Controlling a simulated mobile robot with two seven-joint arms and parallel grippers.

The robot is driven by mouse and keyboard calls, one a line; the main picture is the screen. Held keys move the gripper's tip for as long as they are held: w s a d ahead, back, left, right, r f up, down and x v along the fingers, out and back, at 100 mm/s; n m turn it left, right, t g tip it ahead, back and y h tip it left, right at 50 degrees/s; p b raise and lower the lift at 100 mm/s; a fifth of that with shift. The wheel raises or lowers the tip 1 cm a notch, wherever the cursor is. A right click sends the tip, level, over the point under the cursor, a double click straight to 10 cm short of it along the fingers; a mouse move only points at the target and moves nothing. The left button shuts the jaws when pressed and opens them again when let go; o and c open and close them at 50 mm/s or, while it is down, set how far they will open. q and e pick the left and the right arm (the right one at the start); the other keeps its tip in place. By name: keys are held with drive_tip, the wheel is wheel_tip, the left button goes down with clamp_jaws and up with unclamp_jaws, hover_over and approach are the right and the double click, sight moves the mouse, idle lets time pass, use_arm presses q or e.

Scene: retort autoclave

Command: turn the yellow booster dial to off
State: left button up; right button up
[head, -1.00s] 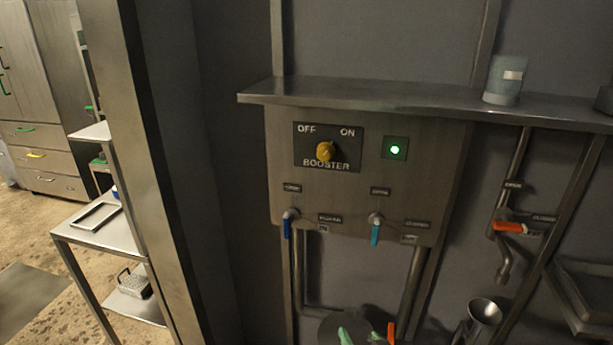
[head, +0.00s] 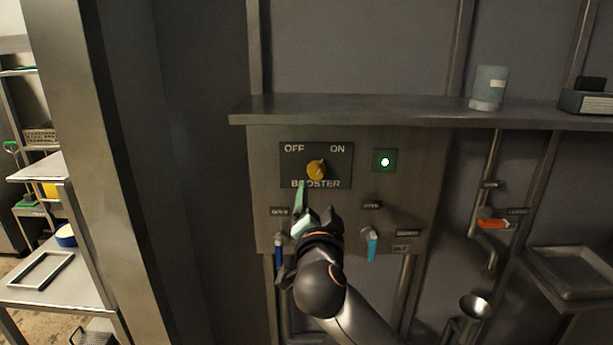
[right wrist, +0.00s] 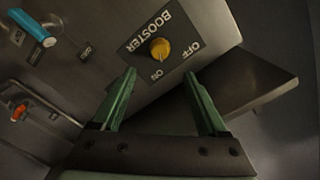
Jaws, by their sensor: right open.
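The yellow booster dial (head: 317,169) sits on a dark plate (head: 288,172) marked OFF at upper left, ON at upper right and BOOSTER below. Its pointer seems turned toward the ON side, but it is small. My right gripper (head: 315,206) is open, with green fingers raised just below the dial and in front of the panel. In the right wrist view the dial (right wrist: 159,49) shows beyond the gap between the open fingertips (right wrist: 160,74), apart from them. A green indicator light (head: 385,161) is lit right of the plate. My left gripper is not in view.
A steel shelf (head: 400,112) juts out above the panel, with a grey-blue container (head: 489,88) on it. Blue (head: 278,252) and light-blue (head: 372,246) valve handles hang below the dial. An orange-handled valve (head: 492,224) is farther right. A post (head: 75,130) stands at left.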

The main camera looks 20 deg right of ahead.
sight(317, 175)
drive_tip(key=p+x, duration=0.2)
drive_tip(key=x, duration=0.8)
drive_tip(key=shift+w+d+r, duration=0.1)
drive_tip(key=shift+w+d, duration=0.1)
drive_tip(key=shift+p+x, duration=0.4)
drive_tip(key=shift+x, duration=0.65)
clamp_jaws()
